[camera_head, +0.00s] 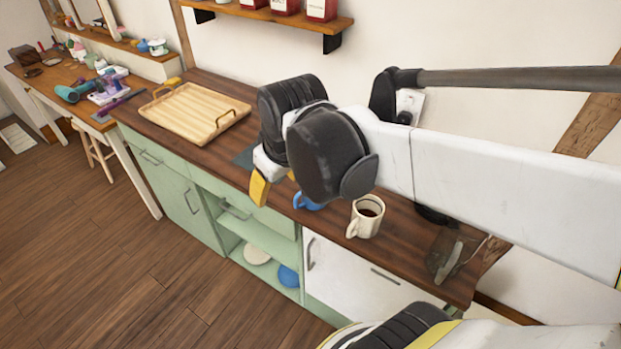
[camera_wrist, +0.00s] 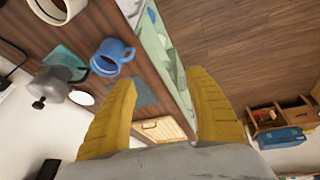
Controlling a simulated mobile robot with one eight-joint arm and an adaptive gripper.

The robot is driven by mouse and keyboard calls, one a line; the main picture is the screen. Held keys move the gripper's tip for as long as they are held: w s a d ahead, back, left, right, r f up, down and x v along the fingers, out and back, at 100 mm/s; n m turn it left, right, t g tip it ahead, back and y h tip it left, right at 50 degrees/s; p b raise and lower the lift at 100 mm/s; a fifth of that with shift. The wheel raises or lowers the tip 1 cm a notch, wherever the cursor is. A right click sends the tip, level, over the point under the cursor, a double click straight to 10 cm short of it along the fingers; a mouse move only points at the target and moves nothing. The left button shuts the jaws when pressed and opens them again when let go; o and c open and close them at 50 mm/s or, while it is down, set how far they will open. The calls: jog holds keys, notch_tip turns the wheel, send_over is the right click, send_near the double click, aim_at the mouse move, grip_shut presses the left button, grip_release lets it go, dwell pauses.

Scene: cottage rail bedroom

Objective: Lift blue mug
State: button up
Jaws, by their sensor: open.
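The blue mug (camera_head: 309,204) stands on the dark wooden counter, partly hidden behind my arm's dark wrist joint in the head view. In the wrist view the blue mug (camera_wrist: 108,60) lies to the upper left of the left finger, with its open top and its handle showing. My gripper (camera_wrist: 160,80) is open, with two yellow fingers wide apart and nothing between them. In the head view my gripper (camera_head: 274,183) hangs at the counter's front edge, left of the mug. It does not appear to touch the mug.
A cream mug (camera_head: 367,215) with dark liquid stands right of the blue mug. A grey moka pot (camera_wrist: 58,85) stands near the blue mug. A wooden tray (camera_head: 190,113) lies farther left on the counter (camera_head: 215,84). A wall shelf (camera_head: 270,14) hangs above. The floor in front is clear.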

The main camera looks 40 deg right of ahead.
aim_at(299, 193)
jog(key=w+d+f+g, duration=0.1)
jog(key=w+d+f, duration=0.1)
jog(key=d, duration=0.1)
jog(key=w+d+f+n+g, duration=0.1)
jog(key=w+d+f, duration=0.1)
jog(key=d, duration=0.1)
jog(key=w+d+f+n+g+p, duration=0.1)
jog(key=w+d+f+g, duration=0.1)
jog(key=d, duration=0.1)
jog(key=shift+w+d+f, duration=0.15)
jog(key=shift+w+d, duration=0.15)
jog(key=shift+w, duration=0.1)
jog(key=shift+d+f, duration=0.25)
jog(key=shift+f, duration=0.05)
notch_tip(299, 193, down, 6)
jog(key=shift+w+d+r+b, duration=0.1)
jog(key=shift+r+b, duration=0.05)
jog(key=shift+b, duration=0.9)
jog(key=f+b, duration=0.1)
jog(key=f, duration=0.2)
jog(key=f+b, duration=0.1)
jog(key=f, duration=0.1)
jog(key=shift+w+f+b, duration=0.2)
jog(key=shift+w+b, duration=0.1)
jog(key=shift+b, duration=0.05)
jog(key=shift+r, duration=0.1)
grip_shut()
